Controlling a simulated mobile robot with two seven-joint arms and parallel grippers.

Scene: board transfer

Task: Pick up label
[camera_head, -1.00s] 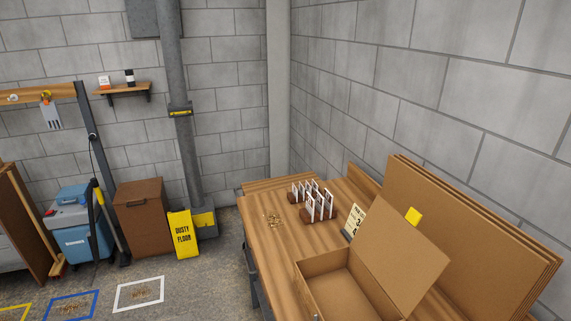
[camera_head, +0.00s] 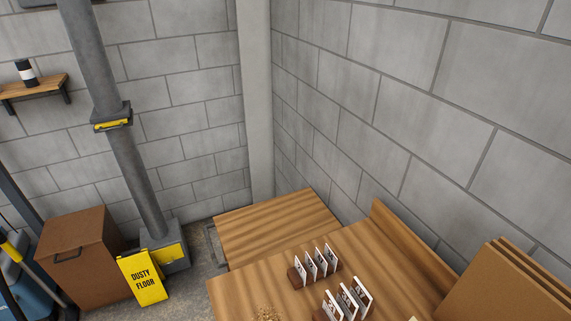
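Several white cards that look like labels stand upright in two dark wooden holders on the wooden table. The farther set of labels (camera_head: 316,262) is near the table's middle, and the nearer set (camera_head: 348,300) is cut close to the bottom edge. Dark marks show on the cards, but I cannot read them. Neither of my grippers shows in the head view.
Brown boards (camera_head: 505,290) lean at right. A second wooden surface (camera_head: 280,228) lies behind. A yellow "DUSTY FLOOR" sign (camera_head: 143,278) and brown bin (camera_head: 80,258) stand left.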

